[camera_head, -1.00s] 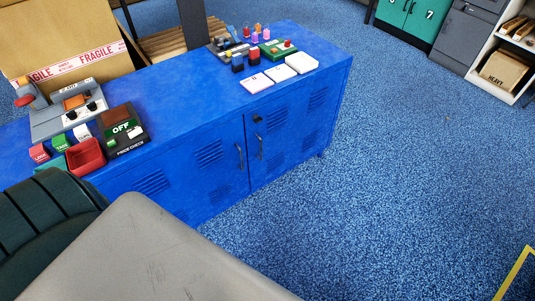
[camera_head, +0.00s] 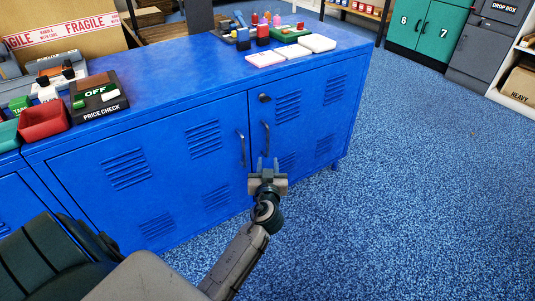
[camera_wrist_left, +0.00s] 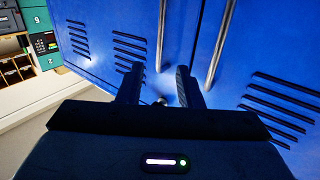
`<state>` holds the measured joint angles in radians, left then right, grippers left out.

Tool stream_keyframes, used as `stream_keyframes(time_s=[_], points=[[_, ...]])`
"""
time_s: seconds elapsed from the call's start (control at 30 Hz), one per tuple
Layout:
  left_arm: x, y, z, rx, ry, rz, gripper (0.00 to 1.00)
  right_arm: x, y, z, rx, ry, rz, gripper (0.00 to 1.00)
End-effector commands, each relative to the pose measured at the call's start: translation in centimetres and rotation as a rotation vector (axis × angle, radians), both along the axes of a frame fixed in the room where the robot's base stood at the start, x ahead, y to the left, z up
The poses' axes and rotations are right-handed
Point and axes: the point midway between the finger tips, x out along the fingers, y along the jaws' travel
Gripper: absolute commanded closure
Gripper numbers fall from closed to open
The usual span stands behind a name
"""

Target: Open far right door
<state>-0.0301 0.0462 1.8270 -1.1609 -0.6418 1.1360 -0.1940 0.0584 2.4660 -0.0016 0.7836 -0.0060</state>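The blue cabinet's far right door (camera_head: 345,112) is shut, with louvre slots, a dark round lock (camera_head: 265,98) and an upright bar handle (camera_head: 266,137) near its left edge. The neighbouring door to its left (camera_head: 170,160) is also shut, with its own bar handle (camera_head: 241,148). My left gripper (camera_head: 268,164) is open and empty, in front of the far right door just below its handle in the head view. In the left wrist view, the two open fingers (camera_wrist_left: 158,85) point at the cabinet front, and two bar handles show beyond them. My right gripper is out of view.
On the cabinet top (camera_head: 190,70) stand a price check device (camera_head: 98,98), a red bin (camera_head: 44,118), white pads (camera_head: 317,43) and small items. Blue carpet (camera_head: 420,180) is open to the right. Teal lockers (camera_head: 425,25) stand at the back right.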

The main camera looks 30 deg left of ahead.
Motion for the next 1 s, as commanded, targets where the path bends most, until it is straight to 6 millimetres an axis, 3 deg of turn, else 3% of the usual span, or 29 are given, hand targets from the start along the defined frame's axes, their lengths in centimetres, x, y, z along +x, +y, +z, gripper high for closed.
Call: stream_keyframes(time_s=[0.13, 0.7, 1.0], points=[[0.4, 0.3, 0.8, 0.003, -0.037, 0.008, 0.68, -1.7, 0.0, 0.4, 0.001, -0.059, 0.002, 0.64], [8.0, 5.4, 0.8, 0.003, -0.033, 0.008, 0.68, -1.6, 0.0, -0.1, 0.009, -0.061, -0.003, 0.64], [9.1, 6.1, 0.8, 0.001, -0.033, 0.007, 0.68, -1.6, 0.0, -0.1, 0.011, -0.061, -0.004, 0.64]])
